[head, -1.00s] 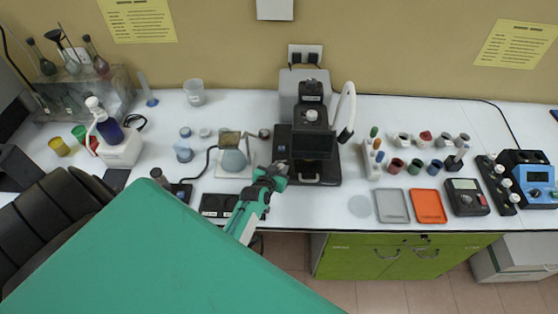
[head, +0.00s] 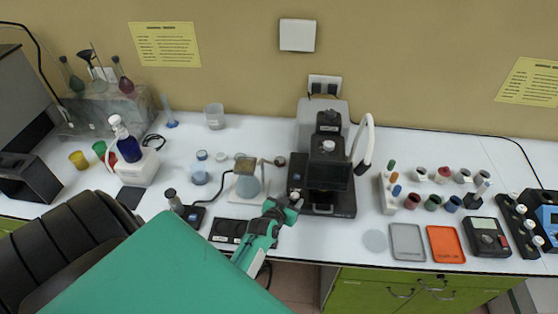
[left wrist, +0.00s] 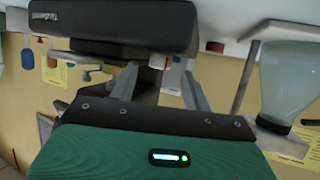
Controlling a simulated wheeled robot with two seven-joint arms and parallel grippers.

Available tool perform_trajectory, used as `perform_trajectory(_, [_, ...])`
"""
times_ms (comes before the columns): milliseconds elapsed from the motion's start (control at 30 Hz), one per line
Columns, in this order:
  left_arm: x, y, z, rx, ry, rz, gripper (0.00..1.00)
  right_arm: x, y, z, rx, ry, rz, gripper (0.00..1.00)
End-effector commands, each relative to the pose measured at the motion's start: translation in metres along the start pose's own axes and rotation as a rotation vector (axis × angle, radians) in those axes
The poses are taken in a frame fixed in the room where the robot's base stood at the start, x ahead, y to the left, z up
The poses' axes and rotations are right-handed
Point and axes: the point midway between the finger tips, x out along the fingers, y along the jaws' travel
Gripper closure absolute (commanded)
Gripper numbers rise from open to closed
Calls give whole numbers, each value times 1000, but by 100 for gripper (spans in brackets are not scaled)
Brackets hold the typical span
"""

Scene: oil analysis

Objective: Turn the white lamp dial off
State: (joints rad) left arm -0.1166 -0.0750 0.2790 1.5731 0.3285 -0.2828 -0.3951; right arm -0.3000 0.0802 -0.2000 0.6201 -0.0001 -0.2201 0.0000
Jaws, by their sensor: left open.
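The black instrument (head: 325,190) stands at the middle of the bench, with a white gooseneck lamp (head: 368,135) at its right side. My left gripper (head: 290,200) is at the instrument's front left corner. In the left wrist view my left gripper (left wrist: 158,80) is open, its two fingers pointing at the underside of a dark, labelled body (left wrist: 110,25). A small whitish part (left wrist: 158,62) shows between the fingertips; I cannot tell whether it is the dial or whether the fingers touch it. The lamp dial is not clear in the head view. My right gripper is out of view.
A flask on a stand (head: 247,182) is close to the left of my left gripper. A black plate (head: 228,232) lies at the bench's front edge. A grey tray (head: 407,242) and an orange tray (head: 446,245) lie to the right.

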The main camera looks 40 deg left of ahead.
Motion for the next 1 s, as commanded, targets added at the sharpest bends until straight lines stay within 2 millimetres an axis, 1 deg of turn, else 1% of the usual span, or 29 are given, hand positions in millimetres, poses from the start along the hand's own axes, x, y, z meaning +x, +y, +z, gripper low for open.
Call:
perform_trajectory(33, [-9,0,4,1,0,-1,51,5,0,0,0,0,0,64])
perform_trajectory(400, [-72,0,4,2,-1,0,51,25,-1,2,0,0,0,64])
perform_trajectory(600, [-99,0,3,2,-1,0,51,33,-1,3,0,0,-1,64])
perform_trajectory(800, [-110,0,1,1,0,0,51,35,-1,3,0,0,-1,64])
perform_trajectory(1000, [-111,0,0,1,0,0,51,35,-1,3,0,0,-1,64])
